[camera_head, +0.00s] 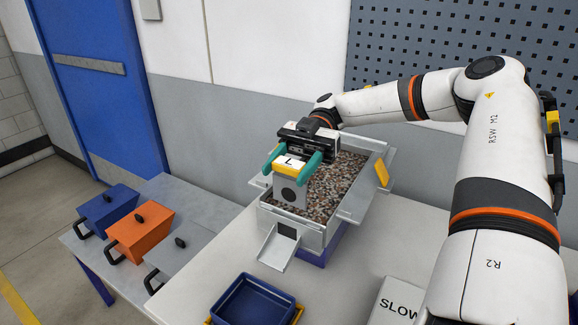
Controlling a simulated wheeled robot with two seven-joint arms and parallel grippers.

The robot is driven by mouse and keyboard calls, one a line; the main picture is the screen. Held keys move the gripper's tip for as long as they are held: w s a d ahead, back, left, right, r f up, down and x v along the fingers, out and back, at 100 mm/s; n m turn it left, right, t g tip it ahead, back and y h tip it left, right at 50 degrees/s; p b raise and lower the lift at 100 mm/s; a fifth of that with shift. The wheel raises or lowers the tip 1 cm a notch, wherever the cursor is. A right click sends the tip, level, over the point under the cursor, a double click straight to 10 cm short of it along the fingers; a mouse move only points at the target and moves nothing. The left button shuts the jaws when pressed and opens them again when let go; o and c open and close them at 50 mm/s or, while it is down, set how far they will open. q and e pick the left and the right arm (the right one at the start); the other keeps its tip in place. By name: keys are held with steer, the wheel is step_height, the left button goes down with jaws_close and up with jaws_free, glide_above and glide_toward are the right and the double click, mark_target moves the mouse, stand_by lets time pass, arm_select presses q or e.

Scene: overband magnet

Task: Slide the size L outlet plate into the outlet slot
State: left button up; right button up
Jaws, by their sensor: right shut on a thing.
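The outlet plate (289,190) is a grey plate with a dark round hole and a yellow top edge marked "L". My right gripper (293,164), with teal fingers, is shut on its yellow top and holds it upright at the front end of the hopper (345,211). The hopper is a grey metal box full of mixed brown and grey gravel. The outlet opening (287,231) and a sloping chute (277,252) are on its front, just below the plate. I cannot tell whether the plate's lower edge is inside the slot. My left gripper is not in view.
A blue tray (243,301) lies on the table in front of the chute. Blue (108,206), orange (141,235) and grey (174,259) lidded bins stand on a side table at left. A "SLOW" sign (393,303) lies at front right. A pegboard (440,40) is on the wall behind.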

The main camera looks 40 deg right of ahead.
mark_target(293, 187)
steer(key=shift+f+b, duration=1.15)
steer(key=shift+f, duration=0.3)
steer(key=shift+f, duration=0.1)
steer(key=shift+s+d+f+b, duration=0.15)
steer(key=shift+d+f+b, duration=0.05)
steer(key=shift+f+b, duration=0.35)
steer(key=o, duration=1.1)
steer(key=shift+d+f, duration=0.15)
